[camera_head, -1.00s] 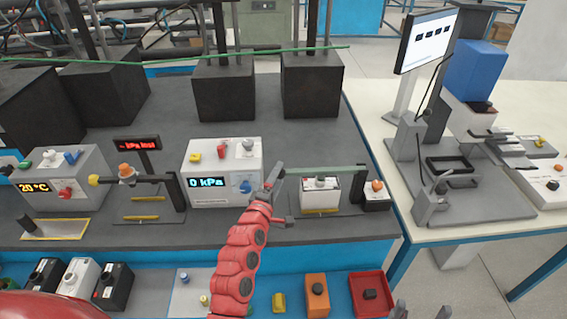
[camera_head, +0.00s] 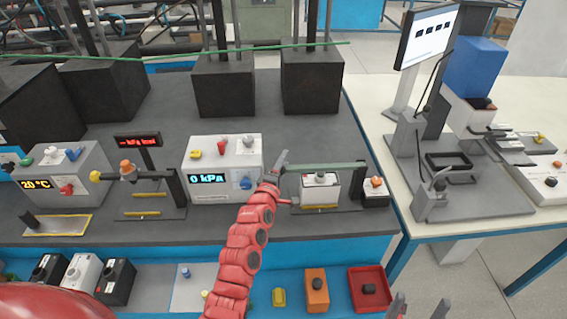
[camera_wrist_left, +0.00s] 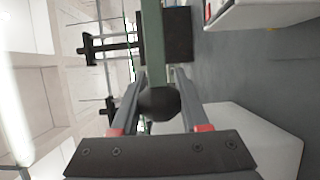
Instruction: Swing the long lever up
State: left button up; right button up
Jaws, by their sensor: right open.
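The long lever (camera_head: 325,167) is a green bar lying roughly level above a white box-shaped cell on the right part of the dark bench. In the left wrist view the green bar (camera_wrist_left: 152,45) ends in a black ball knob (camera_wrist_left: 158,103). My left gripper (camera_head: 283,178) is at the lever's left end. Its fingers are apart, with the knob between them and a gap between bar and right finger (camera_wrist_left: 159,72). The head view does not clearly show the knob. My right gripper (camera_head: 418,308) is open and empty at the bottom edge.
A white unit reading 0 kPa (camera_head: 222,163) stands just left of my left gripper. A small box with an orange knob (camera_head: 376,190) sits to the right of the lever. Black blocks (camera_head: 312,85) stand behind. A red tray (camera_head: 385,300) lies in front.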

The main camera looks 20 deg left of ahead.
pick_arm(q)
grip_shut()
dwell(1.0)
